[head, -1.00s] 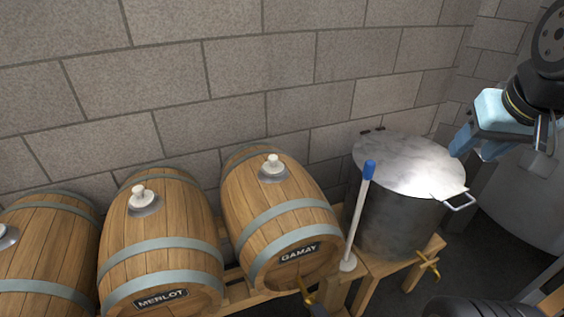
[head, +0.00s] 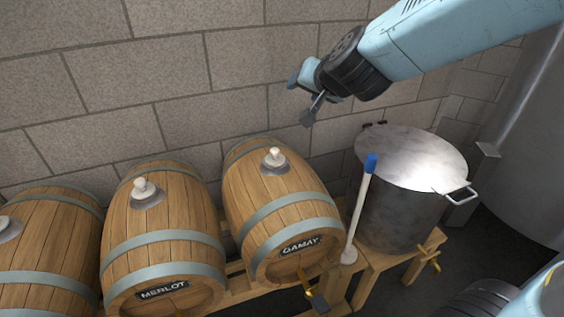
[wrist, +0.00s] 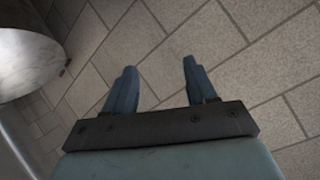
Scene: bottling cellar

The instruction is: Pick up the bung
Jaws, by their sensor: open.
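A pale bung (head: 274,156) stands in the top of the barrel marked GAMAY (head: 285,205). A similar bung (head: 141,187) stands in the barrel marked MERLOT (head: 160,240). A third pale bung (head: 4,222) shows at the left edge, partly cut off. My gripper (head: 302,96) is high in front of the block wall, above and slightly right of the GAMAY bung, and apart from it. In the wrist view, the two blue fingers of my gripper (wrist: 159,68) are spread with nothing between them. No bung shows in the wrist view.
A metal pot with a lid (head: 405,157) stands right of the barrels; its rim also shows in the wrist view (wrist: 25,62). A blue-tipped white rod (head: 358,212) stands upright between them. The block wall (head: 100,90) is close behind. Air above the barrels is clear.

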